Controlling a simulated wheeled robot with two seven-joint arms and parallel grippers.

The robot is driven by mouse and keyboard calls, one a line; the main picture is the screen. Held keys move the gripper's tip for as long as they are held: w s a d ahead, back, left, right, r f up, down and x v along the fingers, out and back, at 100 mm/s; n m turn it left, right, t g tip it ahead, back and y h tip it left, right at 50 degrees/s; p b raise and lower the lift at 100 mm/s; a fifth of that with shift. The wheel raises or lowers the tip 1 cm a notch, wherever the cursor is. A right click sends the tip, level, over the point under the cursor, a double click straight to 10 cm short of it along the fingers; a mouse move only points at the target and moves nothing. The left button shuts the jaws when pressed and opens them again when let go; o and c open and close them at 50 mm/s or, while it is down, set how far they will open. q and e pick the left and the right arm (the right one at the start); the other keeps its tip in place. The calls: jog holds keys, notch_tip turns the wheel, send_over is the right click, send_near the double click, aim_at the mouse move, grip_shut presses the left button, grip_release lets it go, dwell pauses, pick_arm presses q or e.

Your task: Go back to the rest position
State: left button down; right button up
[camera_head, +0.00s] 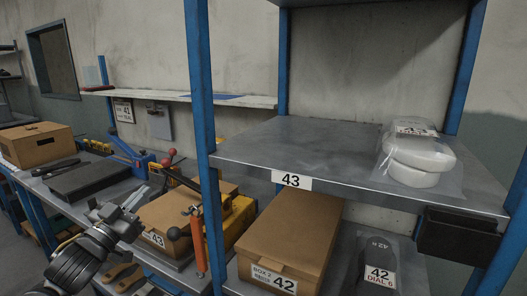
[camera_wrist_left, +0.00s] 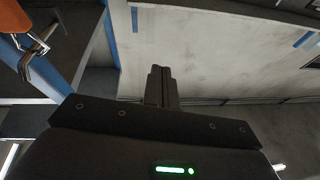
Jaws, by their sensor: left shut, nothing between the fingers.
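My left gripper (camera_head: 112,217) is at the lower left of the head view, in front of the workbench and left of a cardboard box labelled 43 (camera_head: 165,222). In the left wrist view its two fingers (camera_wrist_left: 161,88) are together with nothing between them, in front of the pale wall. My right gripper is in neither view.
A blue-posted shelf (camera_head: 290,140) stands at right, with wrapped white soles (camera_head: 415,155) on top. Below are a box labelled 42 (camera_head: 285,240) and a bagged dark sole (camera_head: 376,262).

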pick_arm(q)
jog(key=s+d+f+n+g+y, duration=0.1)
jog(key=s+f+g+y, duration=0.2)
jog(key=f, duration=0.6)
jog(key=s+f+n+g+y, duration=0.1)
jog(key=s+f+g+y, duration=0.1)
jog(key=s+f, duration=0.6)
jog(key=s+d+f+n+g+y, duration=0.1)
jog(key=s+f+n+g+y, duration=0.15)
jog(key=f, duration=0.85)
jog(key=s+d+f+g, duration=0.1)
jog(key=s+f+g, duration=0.25)
jog(key=s, duration=0.35)
jog(key=s+d+f+m+g, duration=0.1)
jog(key=s+f+g, duration=0.1)
jog(key=s+f, duration=0.45)
jog(key=s+d+f+g, duration=0.1)
jog(key=s+f+g, duration=0.15)
jog(key=s, duration=0.65)
notch_tip(320, 180, down, 24)
jog(key=s+g, duration=0.1)
jog(key=g, duration=0.2)
jog(key=s+a+f+p, duration=0.1)
jog(key=s+a+f, duration=0.3)
jog(key=s+f, duration=1.2)
jog(key=shift+s+a+f+m, duration=0.15)
jog(key=shift+s+m, duration=0.2)
